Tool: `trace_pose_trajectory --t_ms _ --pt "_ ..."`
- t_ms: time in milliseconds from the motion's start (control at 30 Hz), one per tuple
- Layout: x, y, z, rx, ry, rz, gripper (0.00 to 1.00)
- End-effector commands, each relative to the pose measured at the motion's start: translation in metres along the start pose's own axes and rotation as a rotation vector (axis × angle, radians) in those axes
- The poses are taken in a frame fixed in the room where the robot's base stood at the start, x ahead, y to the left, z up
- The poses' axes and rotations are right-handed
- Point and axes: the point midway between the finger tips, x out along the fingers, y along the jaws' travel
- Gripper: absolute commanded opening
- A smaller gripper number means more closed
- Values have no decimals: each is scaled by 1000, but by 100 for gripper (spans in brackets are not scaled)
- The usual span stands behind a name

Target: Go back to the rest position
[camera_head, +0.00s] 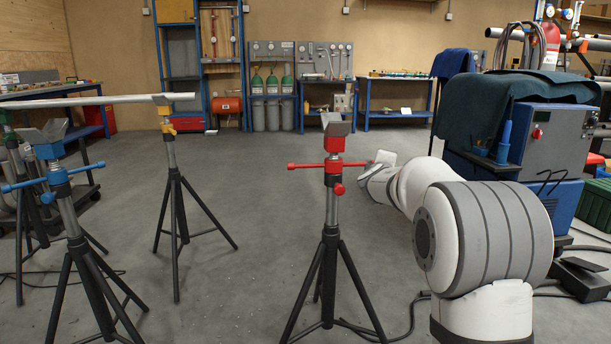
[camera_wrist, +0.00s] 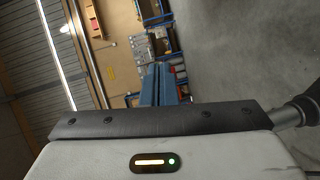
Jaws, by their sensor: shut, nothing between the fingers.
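My gripper (camera_wrist: 158,70) shows in the wrist view as narrow blue fingers, closed together in front of the dark mounting bar. Nothing is held between them. In the head view my white and grey arm stands at the right and reaches away from the camera, just right of the red-headed stand (camera_head: 332,165). The fingers cannot be made out in the head view. In the wrist view the workshop appears turned on its side, with floor at the right.
A blue-headed stand (camera_head: 60,178) is at the left. A long pipe (camera_head: 100,101) rests on the yellow-headed stand (camera_head: 166,112) farther back. A blue welding machine (camera_head: 545,140) with a dark cloth is beside my arm. Open floor (camera_head: 255,200) lies between the stands.

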Motion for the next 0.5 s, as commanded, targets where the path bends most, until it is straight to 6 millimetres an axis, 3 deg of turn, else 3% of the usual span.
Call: trace_pose_trajectory --t_ms 67,333,500 --pt "6 -4 -12 0 2 -2 0" --pt "21 -6 -21 -1 7 -1 0" --pt "9 14 -17 31 -17 -10 0"
